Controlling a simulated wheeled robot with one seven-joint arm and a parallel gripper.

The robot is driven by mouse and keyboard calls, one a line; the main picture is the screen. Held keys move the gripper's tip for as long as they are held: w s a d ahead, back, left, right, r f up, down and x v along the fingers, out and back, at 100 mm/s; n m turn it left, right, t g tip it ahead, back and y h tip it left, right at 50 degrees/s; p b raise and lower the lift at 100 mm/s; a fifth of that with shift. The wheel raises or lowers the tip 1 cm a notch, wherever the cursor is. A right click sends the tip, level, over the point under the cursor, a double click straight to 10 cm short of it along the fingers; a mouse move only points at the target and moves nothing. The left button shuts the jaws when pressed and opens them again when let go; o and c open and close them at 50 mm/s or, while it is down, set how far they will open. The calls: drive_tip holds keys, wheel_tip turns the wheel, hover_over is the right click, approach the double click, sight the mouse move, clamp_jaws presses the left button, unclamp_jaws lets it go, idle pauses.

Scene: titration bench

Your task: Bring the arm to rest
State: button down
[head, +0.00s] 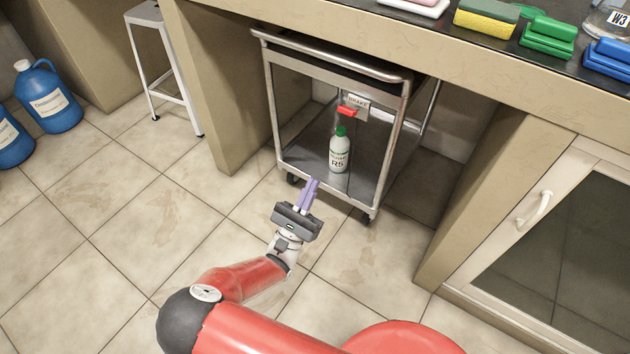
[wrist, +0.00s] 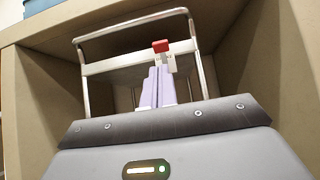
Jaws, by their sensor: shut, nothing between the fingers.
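My gripper (head: 309,192) is in front of the metal cart in the head view, above the tiled floor. Its purple fingers are together with nothing between them. In the wrist view the fingers (wrist: 158,85) point toward the cart. My red arm reaches up from the bottom of the head view, bent at the elbow.
The cart (head: 331,49) stands under the bench, with a red brake lever (head: 347,111) and a green-capped bottle marked R5 (head: 339,154) on its lower shelf. A white stool (head: 146,16) and blue jugs (head: 50,100) are at left. A cabinet (head: 560,230) is at right.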

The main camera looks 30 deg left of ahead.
drive_tip(key=shift+h, duration=0.3)
drive_tip(key=w+d+r+m+g+h, duration=0.2)
drive_tip(key=w+d+m+g+h, duration=0.1)
drive_tip(key=d+m+g+h, duration=0.4)
drive_tip(key=w+d+r+m+g+h, duration=0.2)
drive_tip(key=d+m+g, duration=0.25)
drive_tip(key=d, duration=0.35)
drive_tip(key=w+d+r+m+g+h, duration=0.25)
drive_tip(key=d+m+g+h, duration=0.25)
drive_tip(key=d+g, duration=0.25)
drive_tip(key=s+d+r+m+g+y, duration=0.1)
drive_tip(key=s+d+m+g+y, duration=0.1)
drive_tip(key=d+m+g+y, duration=0.3)
drive_tip(key=s+d+r+m+g+y, duration=0.1)
drive_tip(key=s+d+m+g, duration=0.1)
drive_tip(key=d, duration=0.5)
drive_tip(key=s+d+r+m+t+y, duration=0.4)
drive_tip(key=s+r+m+y, duration=0.6)
drive_tip(key=s+r+m, duration=0.1)
drive_tip(key=shift+s+d+r+m+t, duration=0.2)
drive_tip(key=shift+s+d+m+t, duration=0.15)
drive_tip(key=shift+s+t, duration=0.1)
drive_tip(key=shift+d, duration=0.15)
